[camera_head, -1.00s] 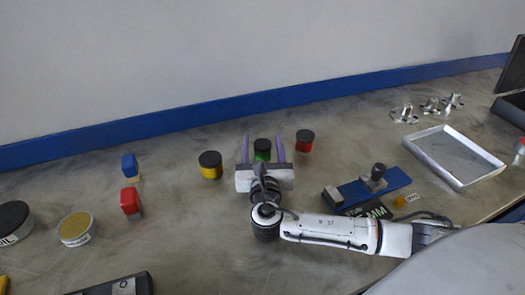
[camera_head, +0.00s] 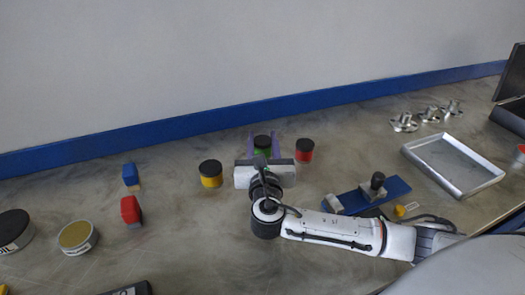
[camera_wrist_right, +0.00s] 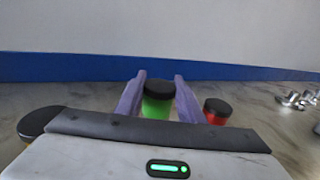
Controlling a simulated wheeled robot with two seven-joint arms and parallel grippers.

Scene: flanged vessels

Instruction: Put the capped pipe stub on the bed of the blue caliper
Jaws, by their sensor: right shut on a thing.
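A short green cylinder with a black cap (camera_head: 262,143), which I take for the capped pipe stub, stands upright at the back middle of the table. My right gripper (camera_head: 264,144) is shut on it, with one purple finger on each side. The wrist view shows the green body and black cap (camera_wrist_right: 158,100) between the fingers (camera_wrist_right: 157,100). The blue caliper (camera_head: 394,188) lies to the right, with a grey block at its left end and a dark knob-like part on top. My right forearm reaches in front of the caliper's near side. My left gripper is not in view.
A yellow black-capped cylinder (camera_head: 211,174) stands left of the gripper and a red one (camera_head: 304,150) close on its right. A metal tray (camera_head: 453,165) and several flanged metal parts (camera_head: 403,122) are at the right. Red (camera_head: 131,210) and blue (camera_head: 130,174) blocks stand left.

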